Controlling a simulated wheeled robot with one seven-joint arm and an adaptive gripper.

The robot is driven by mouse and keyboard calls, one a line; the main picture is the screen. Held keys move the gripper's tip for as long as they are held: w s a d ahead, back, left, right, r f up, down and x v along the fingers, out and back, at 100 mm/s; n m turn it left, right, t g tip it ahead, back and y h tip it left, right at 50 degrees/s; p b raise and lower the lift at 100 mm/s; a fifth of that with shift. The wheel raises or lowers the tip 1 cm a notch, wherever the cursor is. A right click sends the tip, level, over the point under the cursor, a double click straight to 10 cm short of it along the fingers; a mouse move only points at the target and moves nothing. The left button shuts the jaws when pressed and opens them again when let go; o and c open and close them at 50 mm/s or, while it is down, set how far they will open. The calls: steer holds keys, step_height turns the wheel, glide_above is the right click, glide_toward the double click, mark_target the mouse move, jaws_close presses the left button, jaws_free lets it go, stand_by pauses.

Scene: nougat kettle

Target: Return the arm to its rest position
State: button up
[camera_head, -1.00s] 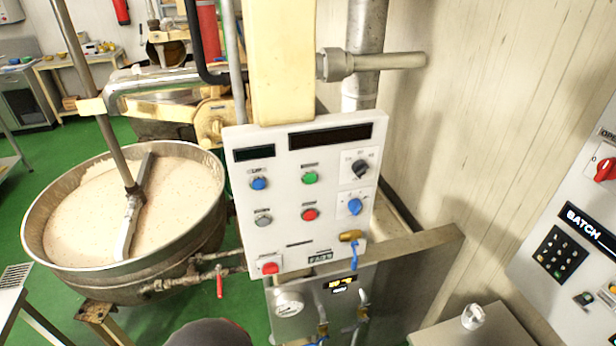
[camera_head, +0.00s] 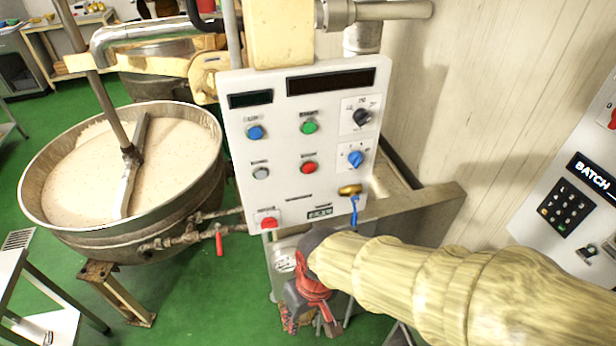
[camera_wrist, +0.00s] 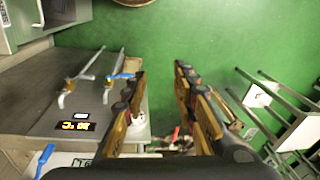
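My arm, in a pale yellow sleeve, reaches in from the lower right of the head view. My gripper (camera_head: 312,318) hangs at its end, pointing down in front of the lower part of the control panel's stand. In the wrist view my gripper (camera_wrist: 158,78) has its two fingers well apart, with only green floor between the tips. It holds nothing. The white control panel (camera_head: 285,185), with its coloured buttons and blue knob, is above and behind the gripper. My arm and gripper hide much of the steel cabinet below the panel.
A large kettle (camera_head: 70,232) of pale nougat stands at left, with a red-handled valve (camera_head: 219,242) on its pipe. A steel side plate (camera_head: 432,212) and a keypad panel (camera_head: 590,215) flank my arm. Green floor (camera_head: 190,300) is open at lower middle. Gauges and pipes are close in the wrist view.

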steer(key=d+r+m+t+b, duration=0.2)
steer(key=d+r, duration=0.4)
steer(key=d, duration=0.4)
steer(key=d+r+m+t+h+b, duration=0.1)
steer(key=d+r+m+t, duration=0.2)
steer(key=d+r, duration=0.3)
steer(key=shift+d+r+m+h+b, duration=0.3)
steer(key=shift+d+r+b, duration=0.1)
steer(key=shift+d, duration=1.75)
